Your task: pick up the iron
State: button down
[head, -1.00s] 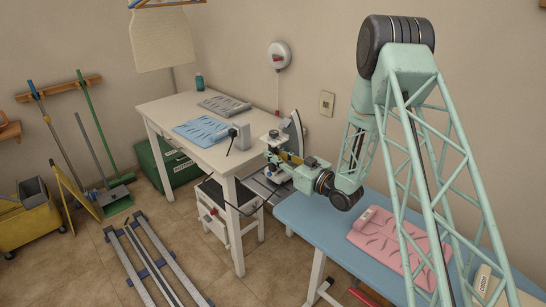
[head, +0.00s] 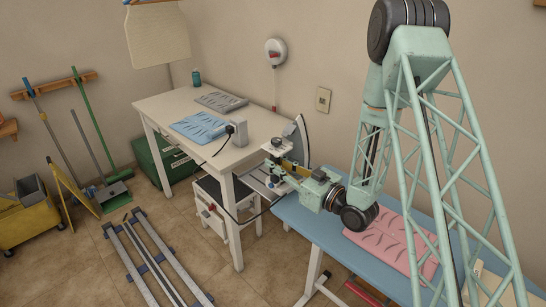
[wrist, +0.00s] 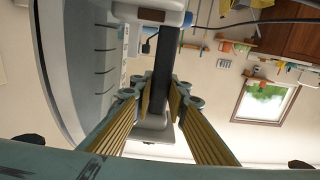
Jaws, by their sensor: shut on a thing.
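The iron (head: 302,138) is grey, with its pointed tip up, between the white table and the blue ironing board in the head view. My gripper (head: 284,163) is shut on its dark handle. In the wrist view, the grey body of the iron (wrist: 75,65) fills the left side. Its dark handle (wrist: 163,85) runs between the ribbed yellow finger pads of my gripper (wrist: 160,98). My gripper hides part of the iron in the head view, and I cannot tell whether its heel touches the grey rest (head: 257,184) below.
The blue ironing board (head: 310,224) bears a folded pink garment (head: 380,238). The white table (head: 166,108) holds folded blue (head: 203,126) and grey clothes (head: 222,102) and a white box (head: 238,133) with a dark cable (head: 222,146). A long rail frame (head: 150,262) lies on the floor.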

jog(key=shift+s+d+r, duration=0.1)
jog(key=shift+s+d, duration=0.05)
jog(key=shift+s, duration=0.45)
jog(key=shift+s+d+r, duration=0.1)
jog(key=shift+s+r, duration=0.05)
jog(key=shift+s, duration=0.5)
jog(key=shift+s+d+r, duration=0.1)
jog(key=shift+s+d, duration=0.05)
jog(key=shift+s, duration=0.45)
